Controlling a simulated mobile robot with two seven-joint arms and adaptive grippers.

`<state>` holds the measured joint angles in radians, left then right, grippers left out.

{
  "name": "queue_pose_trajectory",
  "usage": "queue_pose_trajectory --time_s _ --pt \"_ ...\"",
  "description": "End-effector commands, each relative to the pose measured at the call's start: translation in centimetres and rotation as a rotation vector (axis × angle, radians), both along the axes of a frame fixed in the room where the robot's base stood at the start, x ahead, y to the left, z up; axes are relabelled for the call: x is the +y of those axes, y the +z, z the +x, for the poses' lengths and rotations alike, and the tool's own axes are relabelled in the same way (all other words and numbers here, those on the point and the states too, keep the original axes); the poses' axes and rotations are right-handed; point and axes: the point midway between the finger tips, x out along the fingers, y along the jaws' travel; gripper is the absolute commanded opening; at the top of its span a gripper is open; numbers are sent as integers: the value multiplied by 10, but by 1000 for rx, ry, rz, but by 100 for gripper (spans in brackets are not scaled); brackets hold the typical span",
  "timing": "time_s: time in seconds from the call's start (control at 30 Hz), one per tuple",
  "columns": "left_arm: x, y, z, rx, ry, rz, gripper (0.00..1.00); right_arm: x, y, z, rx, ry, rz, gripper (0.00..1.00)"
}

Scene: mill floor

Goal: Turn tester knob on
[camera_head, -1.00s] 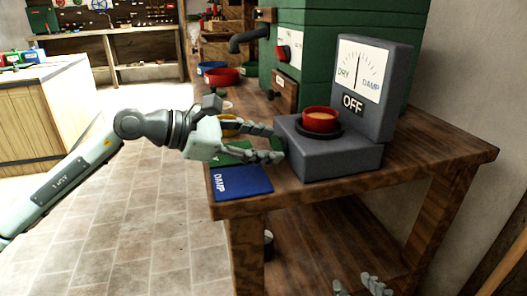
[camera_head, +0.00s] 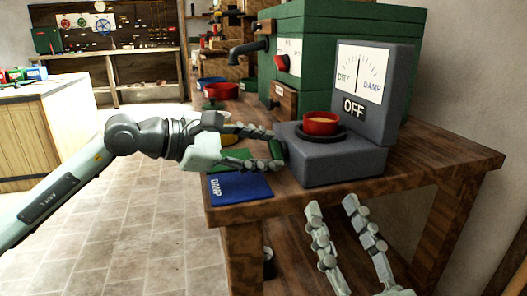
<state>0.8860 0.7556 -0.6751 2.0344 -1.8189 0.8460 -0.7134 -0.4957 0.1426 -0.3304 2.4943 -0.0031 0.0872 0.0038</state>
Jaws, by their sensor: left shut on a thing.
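The grey tester (camera_head: 335,162) stands on the wooden bench. Its upright panel has a dial marked DRY and DAMP (camera_head: 361,72) and a sign reading OFF (camera_head: 354,107). A red bowl (camera_head: 320,123) with tan contents sits on its dark round plate. My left gripper (camera_head: 276,149) is at the tester's left side, its two fingers shut around a small dark green knob (camera_head: 279,148) there, mostly hidden by the fingers. My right gripper (camera_head: 332,208) is open and empty, fingers pointing up, in front of the bench's front edge below the tester.
A blue DAMP mat (camera_head: 240,188) and a green mat (camera_head: 228,158) lie left of the tester. A green machine (camera_head: 330,40) with a spout stands behind. Red (camera_head: 222,90) and blue bowls are further back. Bare bench top (camera_head: 440,150) lies right of the tester.

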Motion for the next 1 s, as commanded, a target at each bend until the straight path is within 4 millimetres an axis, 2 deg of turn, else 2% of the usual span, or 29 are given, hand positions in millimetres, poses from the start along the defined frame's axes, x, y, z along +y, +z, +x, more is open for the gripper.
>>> queue_pose_trajectory --time_s 0.3,0.33,0.47,0.8,1.0 --pt "0 -1 0 1 0 2 16 0 0 0 -1 0 0 40" --pt "0 -1 0 1 0 2 48 0 0 0 0 0 0 40" --pt "0 0 0 1 0 2 64 0 0 0 0 0 0 40" --pt "2 0 -1 0 1 1 66 0 0 0 0 0 -1 40" --pt "23 7 -13 0 3 3 66 0 0 0 0 0 -1 40"
